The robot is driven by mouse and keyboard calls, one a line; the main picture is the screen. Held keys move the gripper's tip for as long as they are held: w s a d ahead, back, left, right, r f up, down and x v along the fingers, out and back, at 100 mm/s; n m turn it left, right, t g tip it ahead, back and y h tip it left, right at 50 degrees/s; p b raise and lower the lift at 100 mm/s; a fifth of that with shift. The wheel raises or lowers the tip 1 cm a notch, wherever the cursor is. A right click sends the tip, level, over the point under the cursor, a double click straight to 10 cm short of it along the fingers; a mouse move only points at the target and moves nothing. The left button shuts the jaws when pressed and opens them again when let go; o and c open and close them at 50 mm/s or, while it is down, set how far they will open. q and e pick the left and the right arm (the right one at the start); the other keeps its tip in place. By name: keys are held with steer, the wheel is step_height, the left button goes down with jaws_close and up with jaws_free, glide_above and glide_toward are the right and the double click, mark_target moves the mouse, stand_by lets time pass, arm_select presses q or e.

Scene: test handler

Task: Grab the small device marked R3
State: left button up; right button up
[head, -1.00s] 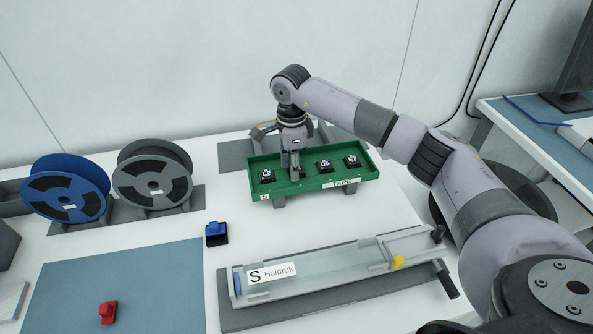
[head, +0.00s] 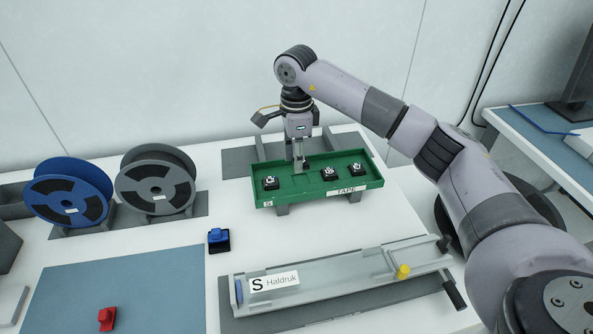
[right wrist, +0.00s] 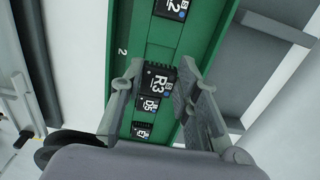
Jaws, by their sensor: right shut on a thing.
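The small black device marked R3 (right wrist: 158,80) sits between the fingers of my right gripper (head: 299,167), which is shut on it. The gripper also shows in the right wrist view (right wrist: 160,88), with a finger on each side of the device. It holds the device just above the green tray (head: 320,195). In the head view the fingers mostly hide the device. Other black devices lie in the tray, one left of the gripper (head: 270,183) and two to its right (head: 330,174) (head: 357,169). My left gripper is not in view.
A long grey fixture labelled S Haldruk (head: 340,285) lies in front of the tray. A blue-topped block (head: 218,238), a blue mat (head: 150,280) with a red block (head: 107,318), and two reels (head: 70,192) (head: 155,182) are to the left.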

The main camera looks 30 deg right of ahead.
step_height(320, 180, up, 15)
